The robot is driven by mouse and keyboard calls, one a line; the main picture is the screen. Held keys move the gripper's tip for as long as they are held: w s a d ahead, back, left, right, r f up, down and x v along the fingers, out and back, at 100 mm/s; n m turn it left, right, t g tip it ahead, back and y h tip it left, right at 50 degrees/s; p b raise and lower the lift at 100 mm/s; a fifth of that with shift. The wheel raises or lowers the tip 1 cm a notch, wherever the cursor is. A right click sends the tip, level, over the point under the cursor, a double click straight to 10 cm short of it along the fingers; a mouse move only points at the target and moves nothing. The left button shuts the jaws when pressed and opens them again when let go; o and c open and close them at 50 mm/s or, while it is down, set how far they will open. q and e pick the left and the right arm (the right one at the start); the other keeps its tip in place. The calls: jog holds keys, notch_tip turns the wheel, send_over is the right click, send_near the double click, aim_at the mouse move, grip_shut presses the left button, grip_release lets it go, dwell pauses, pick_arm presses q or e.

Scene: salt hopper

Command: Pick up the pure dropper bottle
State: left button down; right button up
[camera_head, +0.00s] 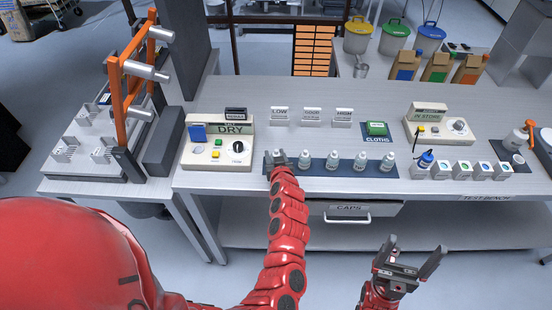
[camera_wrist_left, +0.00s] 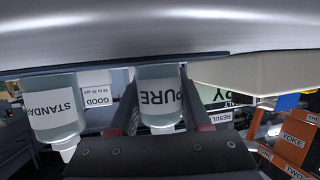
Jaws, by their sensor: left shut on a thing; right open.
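The pure dropper bottle (camera_wrist_left: 157,92) is a clear bottle with a white PURE label, upside down in the left wrist view. My left gripper (camera_head: 279,160) is at the left end of the dark mat, its fingers on both sides of this bottle and shut on it. In the head view the gripper mostly hides the bottle. The STANDARD bottle (camera_wrist_left: 54,108) stands beside it in the wrist view. I cannot tell whether the held bottle still touches the mat. My right gripper (camera_head: 412,256) is open and empty in front of the bench.
Several similar bottles (camera_head: 332,161) stand on the dark mat (camera_head: 346,169) right of my left gripper. The DRY device (camera_head: 219,145) is close on the left. LOW, GOOD and HIGH signs (camera_head: 312,116) stand behind.

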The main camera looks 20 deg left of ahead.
aim_at(277, 155)
pick_arm(q)
jog(key=shift+r, duration=0.15)
jog(key=shift+r, duration=0.65)
jog(key=shift+s+d+r+b, duration=0.15)
jog(key=shift+s+r+b, duration=0.15)
jog(key=shift+r, duration=0.15)
jog(key=shift+s+d+r+b, duration=0.15)
jog(key=shift+r+b, duration=0.1)
jog(key=shift+r, duration=0.2)
jog(key=s+d+r+b, duration=0.1)
jog(key=s+d+b, duration=0.2)
jog(key=s, duration=1.1)
jog(key=shift+s+d+r, duration=0.25)
jog(key=shift+d+r, duration=0.05)
jog(key=shift+d, duration=0.15)
